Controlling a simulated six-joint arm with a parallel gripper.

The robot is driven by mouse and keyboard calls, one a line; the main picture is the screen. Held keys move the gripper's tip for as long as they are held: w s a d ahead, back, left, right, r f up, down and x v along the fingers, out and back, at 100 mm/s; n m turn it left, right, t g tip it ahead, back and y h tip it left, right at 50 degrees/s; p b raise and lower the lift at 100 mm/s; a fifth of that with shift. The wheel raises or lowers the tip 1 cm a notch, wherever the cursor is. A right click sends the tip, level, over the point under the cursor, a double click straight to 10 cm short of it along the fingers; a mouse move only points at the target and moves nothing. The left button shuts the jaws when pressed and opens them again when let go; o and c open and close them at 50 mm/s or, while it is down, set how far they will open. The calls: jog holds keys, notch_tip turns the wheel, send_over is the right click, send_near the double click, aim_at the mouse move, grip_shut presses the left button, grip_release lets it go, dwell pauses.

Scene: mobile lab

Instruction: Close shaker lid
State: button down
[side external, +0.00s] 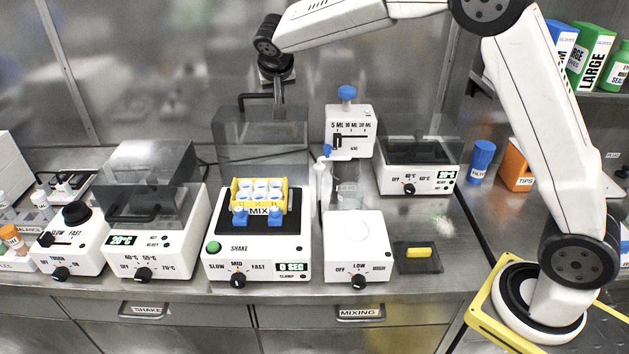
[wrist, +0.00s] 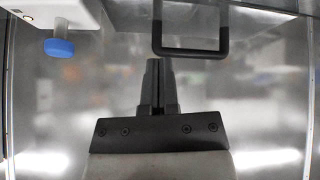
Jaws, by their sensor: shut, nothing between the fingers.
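The shaker (side external: 256,255) stands in the middle of the bench. Its clear grey lid (side external: 230,140) is raised upright at the back, so the lid is open. The lid's black handle (side external: 242,103) is at the lid's top; it shows as a black bar in the wrist view (wrist: 190,52). My gripper (side external: 279,101) points down by the right part of the handle. In the wrist view my gripper (wrist: 157,63) is shut and empty, its tips close to one end of the handle bar. I cannot tell whether they touch.
A yellow rack (side external: 259,205) with blue-and-white capped tubes sits on the shaker plate. A dispenser with a blue knob (side external: 347,93) stands right of the lid. A heater with a grey cover (side external: 150,165) stands left. A steel wall is close behind.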

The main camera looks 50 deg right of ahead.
aim_at(267, 94)
jog(key=w+r+m+t+h, duration=0.1)
jog(key=w+r+m+h, duration=0.1)
jog(key=w+r, duration=0.2)
jog(key=shift+w+d+r+m, duration=0.15)
jog(key=shift+w+r+m, duration=0.25)
jog(key=shift+w, duration=0.4)
jog(key=shift+f, duration=0.15)
jog(key=x, duration=1)
jog(key=shift+s+a+f, duration=0.15)
jog(key=shift+s+a, duration=1.2)
jog(key=shift+a, duration=0.05)
jog(key=shift+s+a, duration=0.15)
